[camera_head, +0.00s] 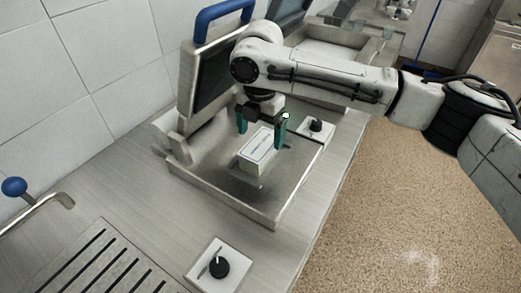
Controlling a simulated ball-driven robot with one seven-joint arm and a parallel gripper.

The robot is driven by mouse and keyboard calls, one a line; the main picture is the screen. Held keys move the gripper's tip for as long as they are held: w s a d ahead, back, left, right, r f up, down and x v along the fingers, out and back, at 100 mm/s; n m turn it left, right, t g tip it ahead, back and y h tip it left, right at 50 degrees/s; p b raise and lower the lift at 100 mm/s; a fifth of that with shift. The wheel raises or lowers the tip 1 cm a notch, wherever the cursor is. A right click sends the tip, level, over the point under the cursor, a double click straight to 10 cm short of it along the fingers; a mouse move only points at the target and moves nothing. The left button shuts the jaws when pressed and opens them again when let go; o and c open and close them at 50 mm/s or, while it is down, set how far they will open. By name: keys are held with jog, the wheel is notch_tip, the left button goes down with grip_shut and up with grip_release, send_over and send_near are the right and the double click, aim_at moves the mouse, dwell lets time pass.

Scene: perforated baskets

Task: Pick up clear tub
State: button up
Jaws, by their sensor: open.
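A small pale box-shaped tub (257,152) with a white top and a thin blue outline sits in the shallow grey metal tray (279,200) on the counter. Its front side looks cream, and I cannot tell whether it is see-through. A grey patch lies at its lower edge, perhaps a shadow. My gripper (262,131) points down over the tub's far end. Its two green fingers are apart, one on the left and one on the right, with nothing visibly held. I cannot tell whether the fingertips touch the tub.
A dark panel with a blue handle (222,18) stands behind the tray. A black knob on a white plate (316,126) is right of the tub, and another knob (219,266) is in front. A slotted grate (100,266) is at lower left. Open floor lies right.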

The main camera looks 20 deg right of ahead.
aim_at(261, 144)
jog(key=shift+d+f+p, duration=0.1)
jog(key=shift+f+p, duration=0.3)
jog(key=shift+f, duration=2.15)
jog(key=c, duration=1.2)
jog(key=shift+c, duration=0.7)
jog(key=shift+r, duration=0.1)
